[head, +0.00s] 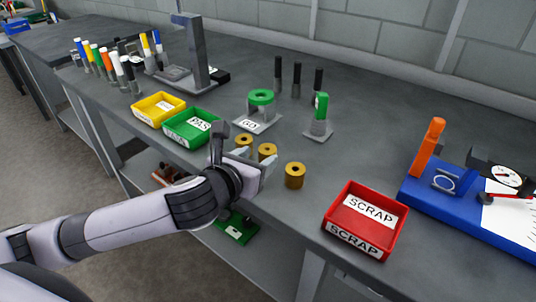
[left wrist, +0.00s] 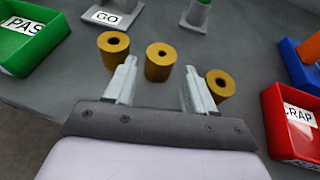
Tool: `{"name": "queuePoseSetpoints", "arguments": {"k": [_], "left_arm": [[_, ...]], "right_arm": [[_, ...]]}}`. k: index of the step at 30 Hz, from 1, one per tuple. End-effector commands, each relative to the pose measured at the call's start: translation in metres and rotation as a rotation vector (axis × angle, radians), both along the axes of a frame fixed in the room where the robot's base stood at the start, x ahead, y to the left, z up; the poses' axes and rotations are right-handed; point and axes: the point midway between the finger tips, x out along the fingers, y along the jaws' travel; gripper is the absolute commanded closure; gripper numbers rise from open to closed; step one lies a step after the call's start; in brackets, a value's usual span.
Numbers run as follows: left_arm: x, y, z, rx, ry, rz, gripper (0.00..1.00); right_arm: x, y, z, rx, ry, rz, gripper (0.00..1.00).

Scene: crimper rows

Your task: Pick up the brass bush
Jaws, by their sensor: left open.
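Three brass bushes stand upright in a loose row on the grey bench: a left one (head: 243,140), a middle one (head: 267,151) and a right one (head: 294,175). In the left wrist view they are the left bush (left wrist: 113,47), the middle bush (left wrist: 160,64) and the right bush (left wrist: 220,85). My left gripper (head: 257,164) is open and empty on the near side of the row. In the left wrist view its fingertips (left wrist: 160,78) frame the middle bush, which appears beyond them. The gripper partly covers the left and middle bushes in the head view. My right gripper is not in view.
A red SCRAP tray (head: 348,230) stands to the right, green PASS (head: 180,138) and yellow (head: 147,114) trays to the left. A green-ringed GO gauge (head: 260,98) and a green-topped gauge (head: 320,115) stand behind. A blue fixture (head: 425,195) is at far right.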

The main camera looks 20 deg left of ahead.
Motion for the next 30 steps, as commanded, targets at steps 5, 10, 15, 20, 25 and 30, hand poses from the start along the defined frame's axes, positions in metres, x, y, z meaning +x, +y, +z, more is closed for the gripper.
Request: {"name": "queuePoseSetpoints", "arguments": {"k": [5, 10, 15, 20, 25, 30], "left_arm": [[0.022, -0.005, -0.009, -0.003, 0.000, 0.000, 0.45], [0.035, -0.007, -0.014, -0.002, 0.000, -0.002, 0.45], [0.037, -0.007, -0.015, -0.001, 0.001, -0.002, 0.45], [0.037, -0.007, -0.015, -0.001, 0.001, -0.002, 0.62], [0.037, -0.007, -0.013, -0.002, -0.003, -0.002, 0.99], [0.037, -0.007, -0.013, -0.002, -0.003, -0.002, 0.99]], "right_arm": [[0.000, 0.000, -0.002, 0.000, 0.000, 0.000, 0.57], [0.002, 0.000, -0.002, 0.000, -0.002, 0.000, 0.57], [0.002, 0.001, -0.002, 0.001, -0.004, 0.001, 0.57], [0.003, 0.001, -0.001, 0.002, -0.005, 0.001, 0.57], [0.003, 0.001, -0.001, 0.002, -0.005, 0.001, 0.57], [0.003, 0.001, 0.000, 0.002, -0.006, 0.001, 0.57]]}}
